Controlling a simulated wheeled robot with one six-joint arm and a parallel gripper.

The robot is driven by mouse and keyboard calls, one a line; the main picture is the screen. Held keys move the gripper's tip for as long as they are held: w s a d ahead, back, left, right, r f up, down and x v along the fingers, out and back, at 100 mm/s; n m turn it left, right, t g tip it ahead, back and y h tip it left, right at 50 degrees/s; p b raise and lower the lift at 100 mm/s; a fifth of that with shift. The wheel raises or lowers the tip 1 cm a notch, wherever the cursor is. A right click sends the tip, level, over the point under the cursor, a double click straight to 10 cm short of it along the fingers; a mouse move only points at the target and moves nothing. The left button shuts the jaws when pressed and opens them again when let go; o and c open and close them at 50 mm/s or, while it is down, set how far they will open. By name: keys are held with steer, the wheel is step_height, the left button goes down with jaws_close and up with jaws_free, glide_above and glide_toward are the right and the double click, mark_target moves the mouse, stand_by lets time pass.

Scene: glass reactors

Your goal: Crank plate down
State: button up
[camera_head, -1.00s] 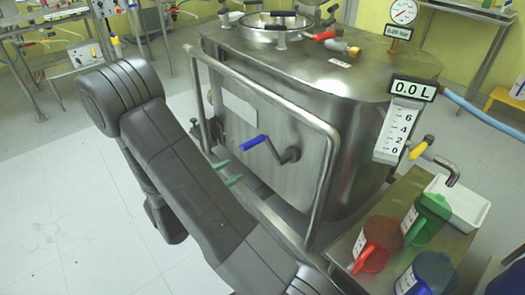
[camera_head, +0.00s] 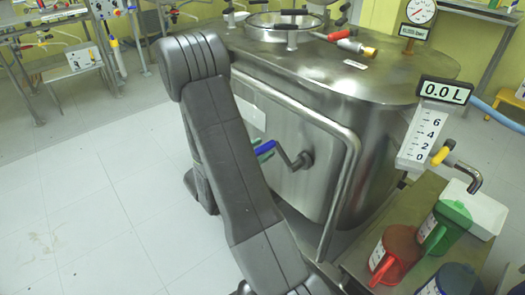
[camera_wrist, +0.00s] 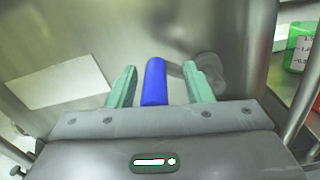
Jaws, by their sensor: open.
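The crank (camera_head: 296,158) is on the front of the steel reactor, with a metal arm and a blue handle (camera_head: 266,147) pointing left. In the wrist view the blue handle (camera_wrist: 154,82) stands between the two green fingers of my gripper (camera_wrist: 163,88). The fingers are open, with a gap on each side of the handle. In the head view my arm hides most of my gripper (camera_head: 264,152); a bit of green finger shows at the handle. No separate plate can be made out for sure.
A metal bar frame (camera_head: 348,180) runs around the reactor's front, close to the crank. At the right, red (camera_head: 396,252), green (camera_head: 445,227) and blue jugs (camera_head: 452,283) stand on a steel side table beside a white tray (camera_head: 487,212). The floor at the left is clear.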

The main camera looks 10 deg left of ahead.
steer(key=shift+w+d, duration=0.35)
steer(key=shift+w, duration=0.05)
steer(key=shift+f, duration=0.1)
jaws_close()
